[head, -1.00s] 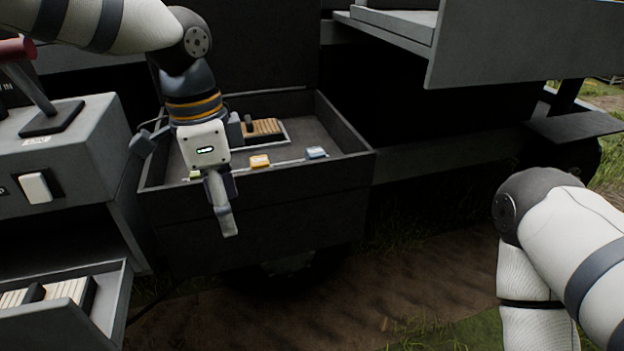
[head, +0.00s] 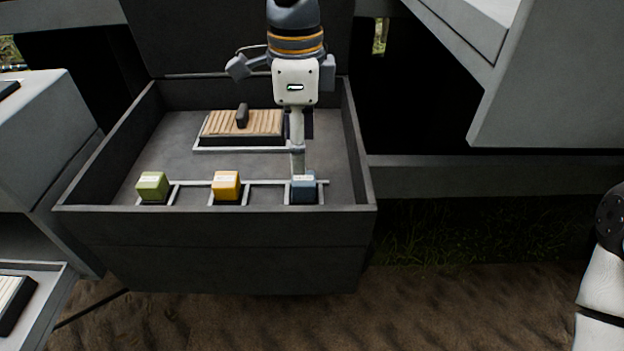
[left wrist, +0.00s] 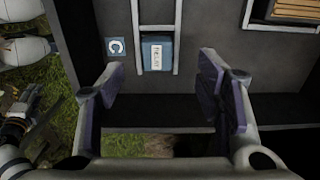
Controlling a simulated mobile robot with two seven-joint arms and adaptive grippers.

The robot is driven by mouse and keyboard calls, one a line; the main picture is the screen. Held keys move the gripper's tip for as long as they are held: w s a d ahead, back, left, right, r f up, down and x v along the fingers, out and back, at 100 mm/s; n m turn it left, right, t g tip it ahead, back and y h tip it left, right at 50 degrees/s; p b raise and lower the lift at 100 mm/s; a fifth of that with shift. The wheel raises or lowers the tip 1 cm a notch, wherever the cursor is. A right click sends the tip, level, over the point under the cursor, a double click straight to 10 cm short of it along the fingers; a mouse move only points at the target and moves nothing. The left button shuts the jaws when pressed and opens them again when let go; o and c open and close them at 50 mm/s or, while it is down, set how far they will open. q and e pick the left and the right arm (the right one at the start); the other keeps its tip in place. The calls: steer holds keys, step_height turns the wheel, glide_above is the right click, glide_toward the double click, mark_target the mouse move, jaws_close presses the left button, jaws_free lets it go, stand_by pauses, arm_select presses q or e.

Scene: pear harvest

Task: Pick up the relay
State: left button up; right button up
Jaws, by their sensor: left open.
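A blue block (head: 303,188) with a white label sits in the right slot of a light rack at the front of the dark open box. The label's small print seems to read as relay, but is hard to make out. The block also shows in the left wrist view (left wrist: 157,55). My left gripper (head: 298,170) points down at the blue block and partly covers it in the head view. In the left wrist view its two fingers (left wrist: 163,88) are spread wide and empty, with the block ahead between them. My right gripper is out of view.
A yellow block (head: 227,185) and a green block (head: 152,186) sit in the other slots. A tray of tan strips (head: 242,124) with a dark handle lies behind. The box's front wall (head: 215,228) stands close before the blocks. A grey panel overhangs at upper right.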

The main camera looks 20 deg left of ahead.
mark_target(304, 178)
arm_select(q)
steer(key=f, duration=0.8)
steer(key=shift+s+d, duration=0.1)
steer(key=shift+d, duration=0.25)
steer(key=c, duration=1.3)
